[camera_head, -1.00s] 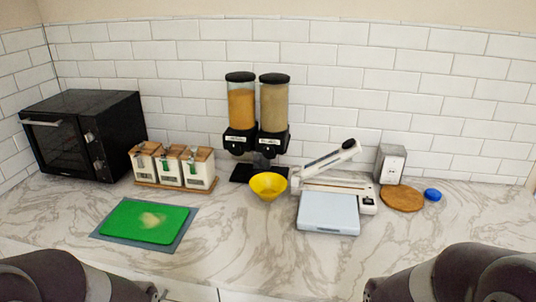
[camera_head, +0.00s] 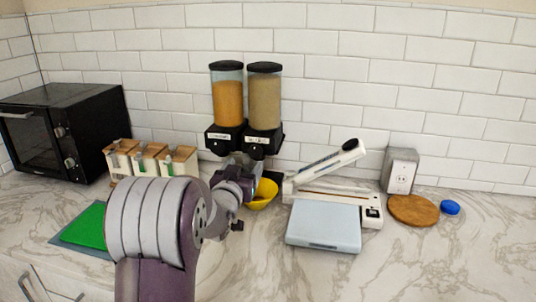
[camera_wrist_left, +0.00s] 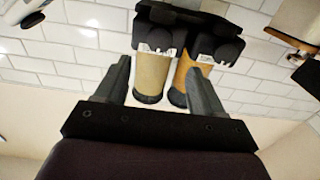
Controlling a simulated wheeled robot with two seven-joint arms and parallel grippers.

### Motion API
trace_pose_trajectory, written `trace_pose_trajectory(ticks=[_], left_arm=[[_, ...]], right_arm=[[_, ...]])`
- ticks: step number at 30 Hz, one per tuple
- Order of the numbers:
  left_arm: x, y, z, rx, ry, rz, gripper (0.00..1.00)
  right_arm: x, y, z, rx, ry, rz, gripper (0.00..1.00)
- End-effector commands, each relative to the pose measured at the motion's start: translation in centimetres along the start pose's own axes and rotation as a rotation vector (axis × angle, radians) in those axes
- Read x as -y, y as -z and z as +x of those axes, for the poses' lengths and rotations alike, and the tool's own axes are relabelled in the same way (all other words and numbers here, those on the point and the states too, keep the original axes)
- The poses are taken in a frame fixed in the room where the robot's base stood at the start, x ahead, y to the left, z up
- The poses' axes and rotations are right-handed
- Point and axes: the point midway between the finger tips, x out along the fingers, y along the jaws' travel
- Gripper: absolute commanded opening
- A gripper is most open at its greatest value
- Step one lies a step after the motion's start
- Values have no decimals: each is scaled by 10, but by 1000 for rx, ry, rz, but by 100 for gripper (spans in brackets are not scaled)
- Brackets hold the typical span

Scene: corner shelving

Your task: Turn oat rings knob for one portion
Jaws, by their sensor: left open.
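Two cereal dispensers stand against the back wall. The left one has an orange filling (camera_head: 228,103) and the right one a beige filling (camera_head: 264,103). Each has a black lower housing with a small white label too small to read. My left gripper (camera_head: 246,168) is just in front of the housings and below the labels, open and empty. In the left wrist view, the dispensers appear upside down beyond the spread fingers (camera_wrist_left: 158,64). A yellow bowl (camera_head: 263,196) stands below, partly hidden by my left gripper. My right gripper is not in view.
To the right are a white sealing machine (camera_head: 330,189), a light blue scale-like box (camera_head: 323,226), and a round wooden board (camera_head: 413,209). To the left are several white canisters (camera_head: 146,162), a black oven (camera_head: 88,125) and a green board (camera_head: 88,226). The right front counter is clear.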

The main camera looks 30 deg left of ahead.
Motion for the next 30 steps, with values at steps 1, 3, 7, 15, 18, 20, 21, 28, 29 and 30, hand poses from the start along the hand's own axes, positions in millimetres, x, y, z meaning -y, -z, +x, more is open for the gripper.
trace_pose_trajectory(ticks=[1,3,7,15,18,20,21,28,29,30], left_arm=[[-1,1,14,2,-2,-1,68],[-1,1,32,3,-2,-1,68],[-1,0,60,3,-2,-1,68],[-1,-1,81,2,-1,-1,68],[-1,-1,81,2,-1,-1,68],[-1,-1,81,3,-1,-1,68],[-1,-1,81,3,-1,-1,68],[-1,-1,80,3,-1,-1,14],[-1,-1,80,3,-1,0,14],[-1,-1,80,3,-1,0,14]], right_arm=[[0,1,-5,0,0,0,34],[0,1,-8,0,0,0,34],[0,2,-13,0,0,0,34],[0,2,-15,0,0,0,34],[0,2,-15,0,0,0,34],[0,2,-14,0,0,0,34],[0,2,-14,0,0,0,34],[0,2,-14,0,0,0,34],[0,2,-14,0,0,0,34],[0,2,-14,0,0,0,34]])
